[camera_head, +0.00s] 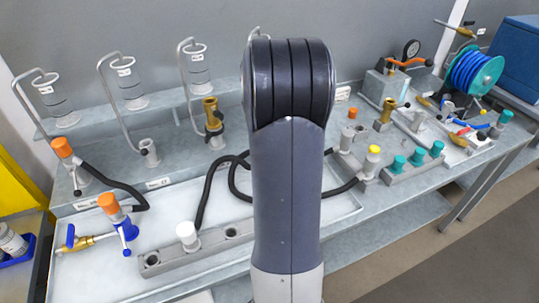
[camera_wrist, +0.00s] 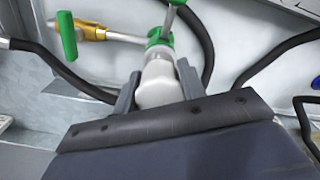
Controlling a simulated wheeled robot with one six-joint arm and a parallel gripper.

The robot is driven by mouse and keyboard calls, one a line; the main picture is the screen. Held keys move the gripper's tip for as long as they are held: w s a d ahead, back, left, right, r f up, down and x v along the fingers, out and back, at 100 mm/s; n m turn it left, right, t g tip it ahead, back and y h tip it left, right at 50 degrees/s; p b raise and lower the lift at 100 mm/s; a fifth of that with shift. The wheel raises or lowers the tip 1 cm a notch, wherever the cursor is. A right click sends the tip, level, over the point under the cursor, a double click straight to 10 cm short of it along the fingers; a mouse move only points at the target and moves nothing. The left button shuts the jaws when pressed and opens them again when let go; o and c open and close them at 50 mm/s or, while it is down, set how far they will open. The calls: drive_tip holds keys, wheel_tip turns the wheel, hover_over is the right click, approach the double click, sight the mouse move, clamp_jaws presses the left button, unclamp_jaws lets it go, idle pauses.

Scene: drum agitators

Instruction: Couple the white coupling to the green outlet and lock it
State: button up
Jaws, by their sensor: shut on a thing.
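In the wrist view my gripper (camera_wrist: 158,88) is shut on the white coupling (camera_wrist: 157,82), one finger on each side of its body. The coupling's far end meets the green outlet (camera_wrist: 160,40), in line with it; I cannot tell how fully it is seated. A brass valve (camera_wrist: 95,33) with a green handle (camera_wrist: 66,36) branches left from the outlet. A grey lever (camera_wrist: 170,20) with a green tip stands out at the outlet's far end; whether it is locked is unclear. In the head view my arm hides the gripper, held coupling and green outlet.
A grey rack (camera_head: 215,243) at the front holds a white-topped piece (camera_head: 187,236). An orange-topped coupling (camera_head: 113,212) with a blue valve handle stands left. Black hoses (camera_head: 205,190) loop behind my arm and also pass the outlet in the wrist view. Teal-topped pieces (camera_head: 417,158) stand right.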

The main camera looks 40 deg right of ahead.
drive_tip(key=shift+f, duration=0.3)
idle(0.4)
drive_tip(key=o, duration=1.3)
drive_tip(key=shift+c, duration=0.2)
drive_tip(key=shift+c, duration=0.4)
drive_tip(key=shift+r, duration=0.1)
wheel_tip(320, 180, up, 10)
drive_tip(key=p, duration=0.7)
drive_tip(key=shift+p, duration=0.3)
